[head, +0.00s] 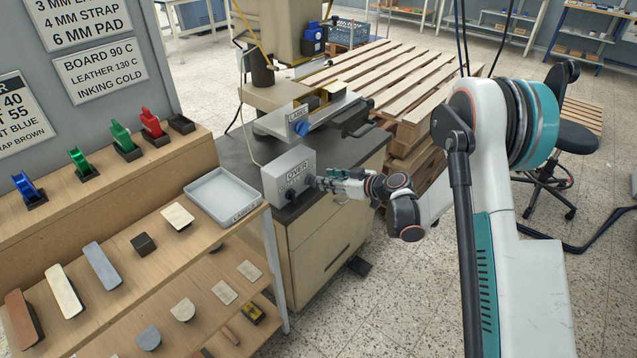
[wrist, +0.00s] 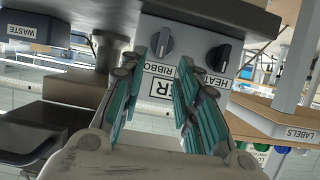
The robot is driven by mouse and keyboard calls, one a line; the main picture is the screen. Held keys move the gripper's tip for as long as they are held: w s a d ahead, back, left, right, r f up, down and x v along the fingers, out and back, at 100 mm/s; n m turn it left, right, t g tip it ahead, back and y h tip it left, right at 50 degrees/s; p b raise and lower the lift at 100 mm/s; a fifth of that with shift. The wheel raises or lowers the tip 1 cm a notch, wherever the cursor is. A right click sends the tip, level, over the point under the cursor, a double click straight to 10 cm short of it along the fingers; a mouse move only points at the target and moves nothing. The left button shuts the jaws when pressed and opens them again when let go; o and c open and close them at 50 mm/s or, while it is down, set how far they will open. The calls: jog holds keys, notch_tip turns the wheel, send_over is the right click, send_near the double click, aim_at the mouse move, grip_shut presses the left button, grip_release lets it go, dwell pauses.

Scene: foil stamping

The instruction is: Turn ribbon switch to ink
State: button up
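The grey control box (head: 290,168) stands on the dark bench top with a sign reading OVER. In the wrist view, which is upside down, the ribbon switch (wrist: 161,42) is the left knob, above the partly hidden RIBBON label (wrist: 160,70). The heat knob (wrist: 222,56) is to its right. My gripper (head: 322,183) is in front of the box; in the wrist view its teal fingers (wrist: 170,65) are spread apart with nothing between them. The left fingertip is close to the ribbon switch; I cannot tell whether they touch. Ink markings are not readable.
The stamping press (head: 310,115) stands behind the box. A wooden pallet (head: 395,80) is behind on the right.

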aim_at(315, 178)
jog(key=shift+b+x, duration=0.7)
jog(key=shift+x, duration=2.05)
jog(key=shift+c, duration=0.6)
grip_shut()
